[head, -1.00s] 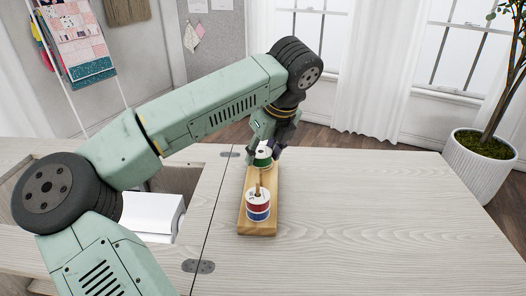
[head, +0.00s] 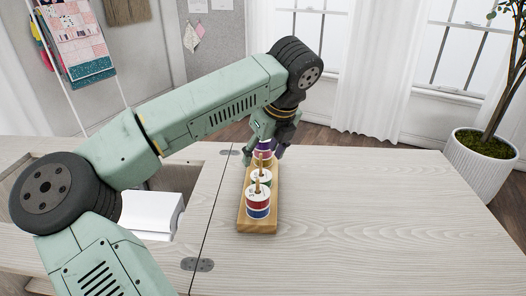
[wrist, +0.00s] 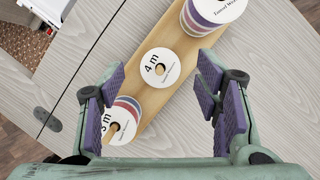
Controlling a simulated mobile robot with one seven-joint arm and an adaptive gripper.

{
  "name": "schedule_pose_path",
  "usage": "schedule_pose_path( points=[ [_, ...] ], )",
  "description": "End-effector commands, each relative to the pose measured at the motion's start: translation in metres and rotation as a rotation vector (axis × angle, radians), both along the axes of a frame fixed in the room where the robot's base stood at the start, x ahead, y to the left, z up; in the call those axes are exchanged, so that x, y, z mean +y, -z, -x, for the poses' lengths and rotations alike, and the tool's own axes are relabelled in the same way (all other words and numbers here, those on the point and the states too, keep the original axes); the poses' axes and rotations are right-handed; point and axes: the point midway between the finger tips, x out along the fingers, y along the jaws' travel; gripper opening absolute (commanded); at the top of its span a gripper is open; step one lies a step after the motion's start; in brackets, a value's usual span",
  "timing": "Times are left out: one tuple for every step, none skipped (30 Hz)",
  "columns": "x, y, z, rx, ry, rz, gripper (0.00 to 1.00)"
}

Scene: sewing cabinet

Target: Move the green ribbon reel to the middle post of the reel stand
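The green ribbon reel (head: 261,177) sits low around the middle post of the wooden reel stand (head: 257,228). In the wrist view its white top, marked 4 m (wrist: 172,66), lies flat with the post in its hole; its green edge is hidden there. A red and blue stack (head: 258,206) is around the near post, and a stack with purple and red bands (wrist: 208,14) is at the far end. My gripper (wrist: 158,90) is open and empty above the stand, its fingers apart from the green reel. In the head view it partly covers the far stack.
The pale wooden tabletop (head: 370,205) is clear to the right of the stand. A seam with hinges (head: 197,265) runs left of it. A white object (head: 152,212) sits in the cabinet opening further left.

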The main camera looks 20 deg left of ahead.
Motion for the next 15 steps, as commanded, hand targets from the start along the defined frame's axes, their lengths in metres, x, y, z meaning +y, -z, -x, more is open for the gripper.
schedule_pose_path(
  points=[
    [0.0,0.0,0.0,0.0,0.0,0.0,0.63],
    [0.0,0.0,0.0,0.0,0.0,0.0,0.65],
    [0.0,0.0,0.0,0.0,0.0,0.0,0.67],
    [0.0,0.0,0.0,0.0,0.0,0.0,0.67],
    [0.0,0.0,0.0,0.0,0.0,0.0,0.67],
    [0.0,0.0001,0.0,0.0,0.0,0.0,0.67],
    [0.0,0.0001,0.0,0.0,0.0,0.0,0.67],
    [0.0,0.0001,0.0,0.0,0.0,0.0,0.67],
    [0.0,0.0001,0.0,0.0,0.0,0.0,0.67],
    [0.0,0.0001,0.0,0.0,0.0,0.0,0.67],
    [-0.0001,-0.0001,0.0001,0.0,0.0,0.0,0.67],
    [-0.0005,-0.0013,0.0002,0.0,0.0,0.0,0.67],
    [-0.0008,-0.0028,0.0005,-0.001,0.0,-0.001,0.67],
    [-0.0015,-0.0051,0.0008,-0.001,0.0,-0.002,0.67],
    [-0.0026,-0.0092,0.0016,-0.002,0.0,-0.002,0.67]
  ],
)
